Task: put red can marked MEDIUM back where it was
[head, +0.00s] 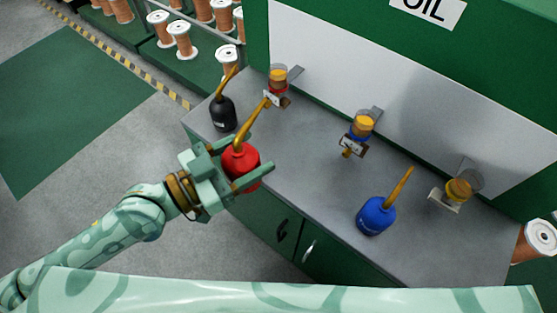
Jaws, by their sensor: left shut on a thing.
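The red oil can (239,158) with a long brass spout is in my left gripper (250,160), near the left front edge of the grey counter (310,168). My left gripper is shut on the can's body, one finger on each side. Whether the can touches the counter I cannot tell. Its MEDIUM marking is not readable from here. A black can (222,113) stands at the counter's far left, and a blue can (376,216) stands at the right front. My right gripper is not in view.
Bare counter lies between the red and blue cans. Copper spools (180,40) stand on shelves behind, at the left.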

